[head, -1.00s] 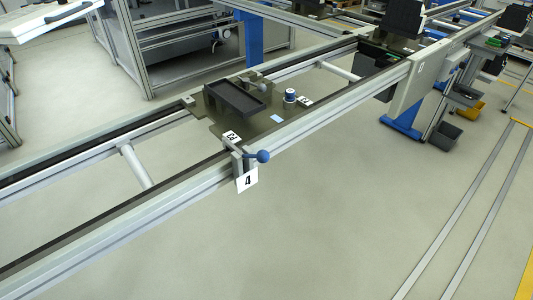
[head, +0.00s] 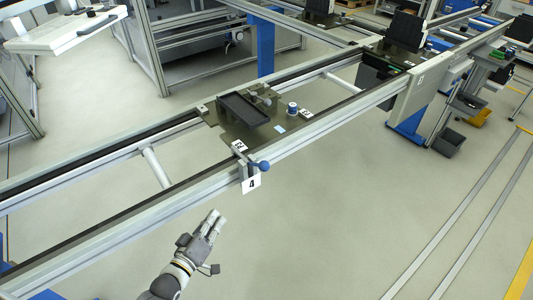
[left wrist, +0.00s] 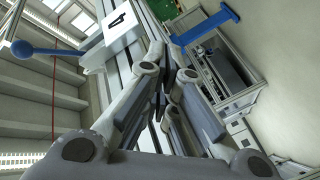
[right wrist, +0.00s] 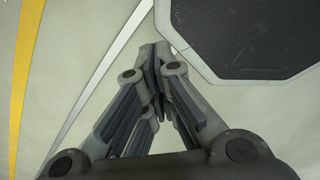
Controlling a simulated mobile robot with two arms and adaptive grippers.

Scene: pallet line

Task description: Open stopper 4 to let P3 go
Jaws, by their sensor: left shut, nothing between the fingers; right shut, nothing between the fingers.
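Stopper 4 is on the near rail of the conveyor, with its white number plate (head: 251,184) and a lever ending in a blue ball (head: 264,166). Pallet P3 (head: 222,124) rests on the rails just behind the stopper and carries a black tray (head: 243,109). My left gripper (head: 216,216) is shut and empty, below and left of the plate, apart from it. In the left wrist view the plate (left wrist: 117,22) and blue ball (left wrist: 22,49) lie beyond the shut fingers. My right gripper (right wrist: 156,52) is shut and empty over the floor, away from the stopper.
The conveyor's near rail (head: 110,226) runs diagonally across the view. A second pallet with a black fixture (head: 404,32) stands farther up the line. A dark octagonal plate (right wrist: 245,35) shows in the right wrist view. The floor (head: 340,230) right of the line is clear.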

